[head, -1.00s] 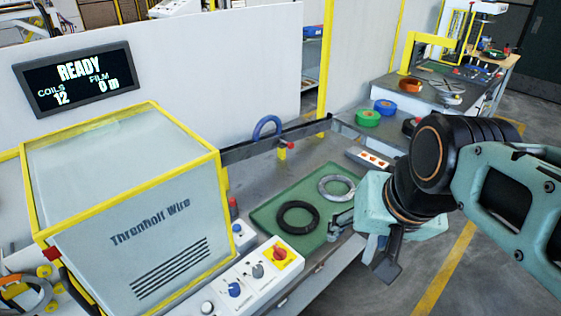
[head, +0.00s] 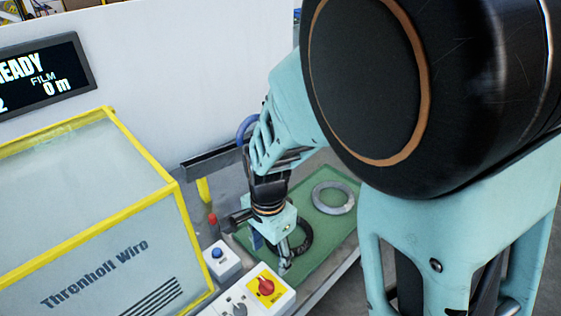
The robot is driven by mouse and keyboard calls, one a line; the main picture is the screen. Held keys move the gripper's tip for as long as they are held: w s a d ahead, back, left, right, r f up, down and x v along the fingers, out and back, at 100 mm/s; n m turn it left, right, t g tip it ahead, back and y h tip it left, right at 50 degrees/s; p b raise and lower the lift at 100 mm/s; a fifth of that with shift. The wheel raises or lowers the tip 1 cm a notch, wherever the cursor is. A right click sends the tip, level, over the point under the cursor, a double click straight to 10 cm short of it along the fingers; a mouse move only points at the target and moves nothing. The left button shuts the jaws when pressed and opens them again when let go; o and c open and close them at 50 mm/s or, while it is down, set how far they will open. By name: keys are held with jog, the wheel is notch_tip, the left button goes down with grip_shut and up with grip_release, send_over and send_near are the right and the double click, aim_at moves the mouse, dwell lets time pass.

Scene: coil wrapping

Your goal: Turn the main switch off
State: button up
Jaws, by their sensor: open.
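The main switch is a red rotary knob (head: 266,286) on a yellow plate, on the white control box at the bottom of the head view. The exact angle of its handle is too small to tell. My gripper (head: 272,258) points down just behind the switch, between it and the black coil (head: 298,240). Its jaws are open and nothing shows between them. It looks apart from the knob, but its height above the box is hard to judge.
A grey coil (head: 333,198) and the black coil lie on a green mat (head: 335,238). A small box with a blue button (head: 219,254) stands left of my gripper. The yellow-framed machine cover (head: 90,215) fills the left. My arm hides much of the right.

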aim_at(266, 282)
jog(key=f, duration=0.4)
jog(key=a+f, duration=0.1)
jog(key=f, duration=0.3)
jog(key=f+b, duration=0.1)
jog(key=f, duration=0.3)
jog(key=shift+s+a, duration=0.15)
jog(key=shift+s, duration=0.15)
jog(key=c, duration=1.2)
jog(key=shift+o, duration=0.2)
